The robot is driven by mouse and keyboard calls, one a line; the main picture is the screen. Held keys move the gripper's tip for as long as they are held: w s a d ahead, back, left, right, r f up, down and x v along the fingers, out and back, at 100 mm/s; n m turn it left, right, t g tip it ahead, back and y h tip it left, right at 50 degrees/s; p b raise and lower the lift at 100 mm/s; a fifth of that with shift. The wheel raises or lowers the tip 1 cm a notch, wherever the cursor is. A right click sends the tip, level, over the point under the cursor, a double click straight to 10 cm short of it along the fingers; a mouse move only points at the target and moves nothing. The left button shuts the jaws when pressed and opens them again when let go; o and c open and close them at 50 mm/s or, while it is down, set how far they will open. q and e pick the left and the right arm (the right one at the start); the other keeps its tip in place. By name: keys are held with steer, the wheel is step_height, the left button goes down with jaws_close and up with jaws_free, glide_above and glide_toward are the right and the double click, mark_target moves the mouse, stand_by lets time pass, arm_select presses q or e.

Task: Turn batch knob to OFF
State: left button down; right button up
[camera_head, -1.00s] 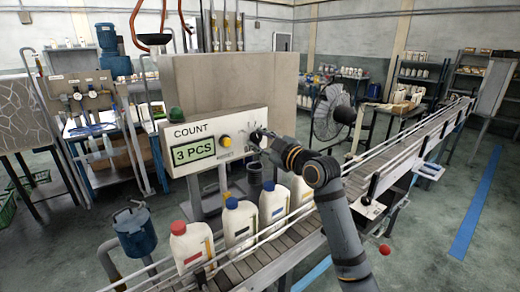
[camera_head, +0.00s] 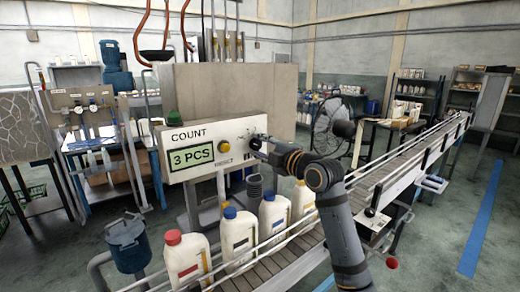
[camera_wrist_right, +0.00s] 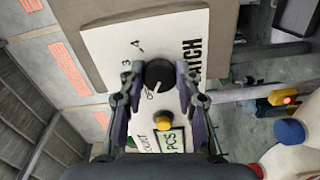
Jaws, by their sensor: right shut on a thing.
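The black round batch knob (camera_wrist_right: 159,76) sits on the white panel (camera_wrist_right: 195,35), which shows part of the word BATCH. My right gripper (camera_wrist_right: 159,83) is shut on the knob, one finger on each side. A pale pointer mark on the knob points to the lower left in the wrist view, near a partly hidden label. The numbers 3 and 4 show above it. In the head view my right gripper (camera_head: 256,143) reaches the right part of the count panel (camera_head: 192,134), and the knob is mostly hidden behind it. My left gripper is not in view.
The display (camera_head: 191,156) reads 3 PCS, with a yellow button (camera_head: 224,146) beside it. Several white bottles (camera_head: 237,238) stand on the conveyor (camera_head: 395,170) below the panel. A blue can-shaped vessel (camera_head: 130,243) and a fan (camera_head: 330,125) stand nearby.

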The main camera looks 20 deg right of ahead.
stand_by(0.5)
steer(key=o, duration=1.1)
steer(key=shift+o, duration=0.2)
steer(key=v, duration=1.2)
